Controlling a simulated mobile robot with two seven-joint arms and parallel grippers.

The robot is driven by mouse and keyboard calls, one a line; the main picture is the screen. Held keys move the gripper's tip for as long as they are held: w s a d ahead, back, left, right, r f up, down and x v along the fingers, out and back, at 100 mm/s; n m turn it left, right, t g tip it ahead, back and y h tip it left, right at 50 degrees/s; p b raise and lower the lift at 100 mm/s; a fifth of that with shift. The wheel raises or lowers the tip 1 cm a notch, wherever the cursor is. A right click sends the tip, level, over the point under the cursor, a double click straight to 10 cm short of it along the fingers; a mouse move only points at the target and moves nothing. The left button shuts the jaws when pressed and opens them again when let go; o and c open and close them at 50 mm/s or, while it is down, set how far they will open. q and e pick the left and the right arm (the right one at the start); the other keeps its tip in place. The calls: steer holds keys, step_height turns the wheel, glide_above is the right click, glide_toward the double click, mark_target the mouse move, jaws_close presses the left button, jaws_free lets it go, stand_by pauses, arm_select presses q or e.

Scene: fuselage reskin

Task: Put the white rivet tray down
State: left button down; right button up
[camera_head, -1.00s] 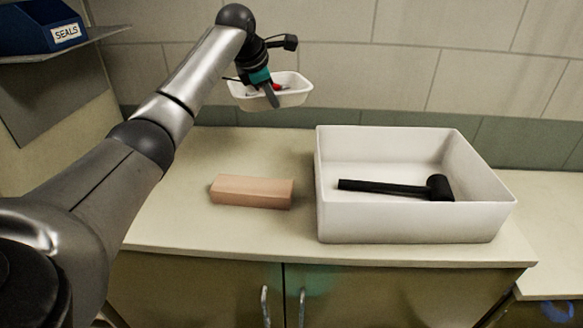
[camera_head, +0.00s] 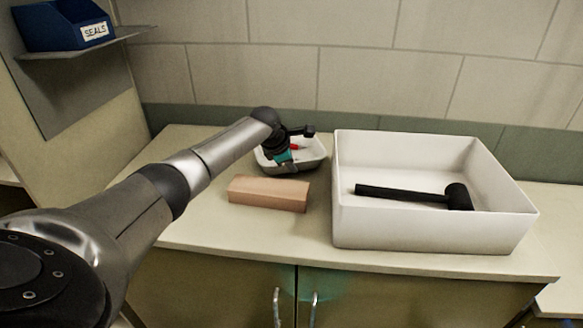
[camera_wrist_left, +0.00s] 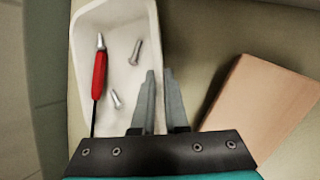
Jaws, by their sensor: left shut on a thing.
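The white rivet tray (camera_head: 316,162) is low over the back of the worktop, behind the tan block. I cannot tell whether its base touches the surface. My left gripper (camera_head: 287,163) is at the tray's near left side, its fingers partly hidden by the wrist. In the left wrist view the gripper (camera_wrist_left: 161,73) is shut on the wall of the tray (camera_wrist_left: 124,16), one finger on each side. The tray holds a red-handled tool (camera_wrist_left: 100,75) and two silver rivets (camera_wrist_left: 135,52). My right gripper is not in view.
The tan block (camera_head: 268,194) lies just in front of the tray; it also shows in the left wrist view (camera_wrist_left: 262,105). A large white bin (camera_head: 435,235) with a black mallet (camera_head: 410,194) stands to the right. The worktop (camera_head: 200,225) is clear left of the block.

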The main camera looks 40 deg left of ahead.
arm_select(q)
steer(key=shift+f, duration=0.5)
steer(key=c, duration=0.9)
jaws_free()
steer(key=shift+c, duration=0.2)
